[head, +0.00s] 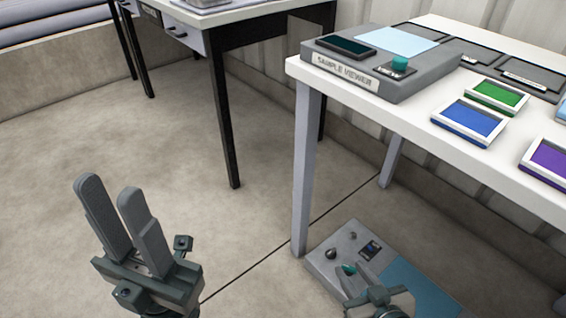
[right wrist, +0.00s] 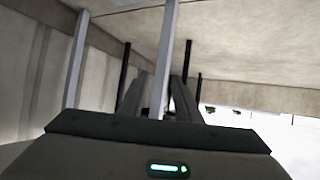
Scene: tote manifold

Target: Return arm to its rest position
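My left gripper (head: 112,190) is at the lower left of the head view. Its two grey fingers point up and stand apart with nothing between them. In the right wrist view the fingers of my right gripper (right wrist: 158,90) are apart and I see no held object; a table leg shows behind the gap. Most of both arms is out of view.
A white table (head: 420,110) at the right bears a sample viewer (head: 390,85), a blue tray (head: 468,121), a green tray (head: 497,95) and a purple tray (head: 553,160). Its front leg (head: 305,170) stands near my right gripper. Another table (head: 250,12) stands behind. Open floor (head: 180,130) lies between.

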